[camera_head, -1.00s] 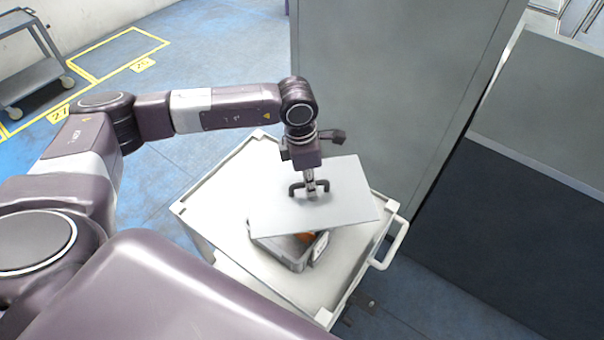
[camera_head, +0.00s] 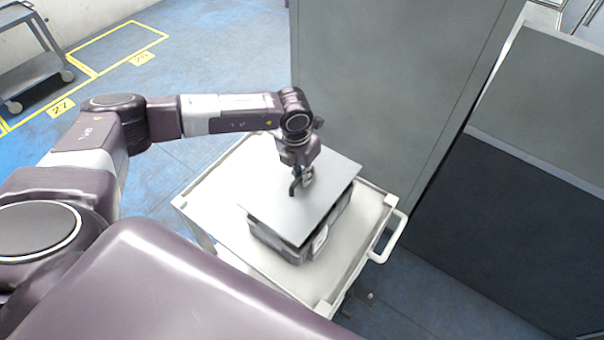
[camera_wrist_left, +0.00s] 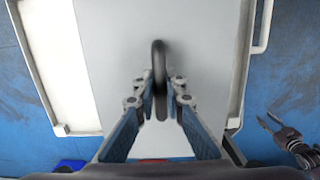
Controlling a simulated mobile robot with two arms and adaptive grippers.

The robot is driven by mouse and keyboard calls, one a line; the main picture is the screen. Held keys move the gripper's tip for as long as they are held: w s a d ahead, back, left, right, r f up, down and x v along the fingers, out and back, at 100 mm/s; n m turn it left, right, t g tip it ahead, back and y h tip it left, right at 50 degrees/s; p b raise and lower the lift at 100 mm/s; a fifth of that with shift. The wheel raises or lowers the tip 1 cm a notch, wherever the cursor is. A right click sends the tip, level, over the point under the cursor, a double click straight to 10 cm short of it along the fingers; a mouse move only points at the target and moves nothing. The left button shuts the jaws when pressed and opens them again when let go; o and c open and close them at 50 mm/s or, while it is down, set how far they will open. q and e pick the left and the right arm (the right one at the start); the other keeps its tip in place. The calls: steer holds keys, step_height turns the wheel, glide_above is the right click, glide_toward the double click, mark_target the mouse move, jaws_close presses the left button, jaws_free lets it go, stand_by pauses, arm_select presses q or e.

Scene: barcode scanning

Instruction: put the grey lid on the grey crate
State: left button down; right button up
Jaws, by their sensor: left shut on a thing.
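The grey lid (camera_head: 315,205) is a flat light plate with a dark loop handle (camera_head: 294,187). My left gripper (camera_head: 303,180) is shut on this handle; the left wrist view shows both fingers (camera_wrist_left: 160,100) closed around it. I cannot tell whether the lid touches the rim. My right gripper (camera_wrist_left: 272,122) shows small at the right of the left wrist view, its fingers apart and empty.
The crate stands on a white cart (camera_head: 205,200) with a raised rim and a handle (camera_head: 392,238) at its right. A tall grey cabinet (camera_head: 390,90) stands close behind the cart. A grey trolley (camera_head: 35,75) is far left. The cart top's left part is clear.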

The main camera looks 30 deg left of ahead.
arm_select(q)
steer(key=shift+f+b, duration=1.3)
steer(key=shift+f, duration=0.9)
steer(key=shift+f+b, duration=1.1)
steer(key=shift+f, duration=0.45)
steer(key=c, duration=1.9)
jaws_free()
steer(key=shift+c, duration=0.2)
steer(key=shift+r, duration=0.1)
steer(key=shift+r+p, duration=3.1)
steer(key=shift+r, duration=1.4)
